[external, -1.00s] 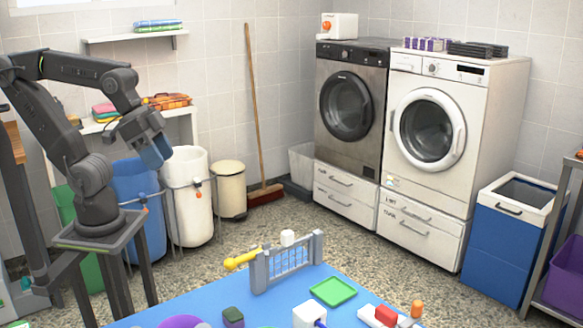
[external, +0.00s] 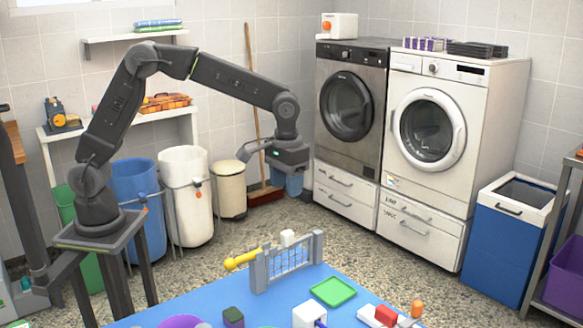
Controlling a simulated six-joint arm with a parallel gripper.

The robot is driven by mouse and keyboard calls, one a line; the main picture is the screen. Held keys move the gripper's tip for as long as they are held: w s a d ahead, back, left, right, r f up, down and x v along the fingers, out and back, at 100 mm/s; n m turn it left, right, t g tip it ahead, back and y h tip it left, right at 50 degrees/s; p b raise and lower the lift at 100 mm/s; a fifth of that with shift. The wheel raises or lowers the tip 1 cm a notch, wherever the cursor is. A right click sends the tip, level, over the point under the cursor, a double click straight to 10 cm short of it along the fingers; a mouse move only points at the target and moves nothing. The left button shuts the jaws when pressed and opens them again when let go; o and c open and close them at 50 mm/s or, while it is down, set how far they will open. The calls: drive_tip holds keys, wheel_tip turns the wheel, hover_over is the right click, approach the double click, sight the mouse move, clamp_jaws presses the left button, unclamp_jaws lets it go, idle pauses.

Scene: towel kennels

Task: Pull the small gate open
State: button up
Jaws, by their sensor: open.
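The small gate (external: 287,262) is a grey barred panel standing upright between two grey posts on the blue table top. A white block (external: 288,238) shows at its top edge, and I cannot tell whether it is fixed to the gate. My gripper (external: 288,184) points down in the air above and behind the gate, well apart from it. Its jaws are open, and nothing shows between them. The gate's far side is partly hidden by its bars and posts.
A yellow bone-shaped toy (external: 242,260) lies left of the gate. A green tray (external: 333,292) lies to its right. A white block (external: 309,314), a dark green block (external: 233,317) and a purple round thing (external: 180,322) are at the front. Washing machines stand behind.

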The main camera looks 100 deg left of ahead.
sight(287, 232)
wheel_tip(287, 232, down, 14)
drive_tip(key=shift+r, duration=0.1)
idle(0.5)
clamp_jaws()
idle(0.3)
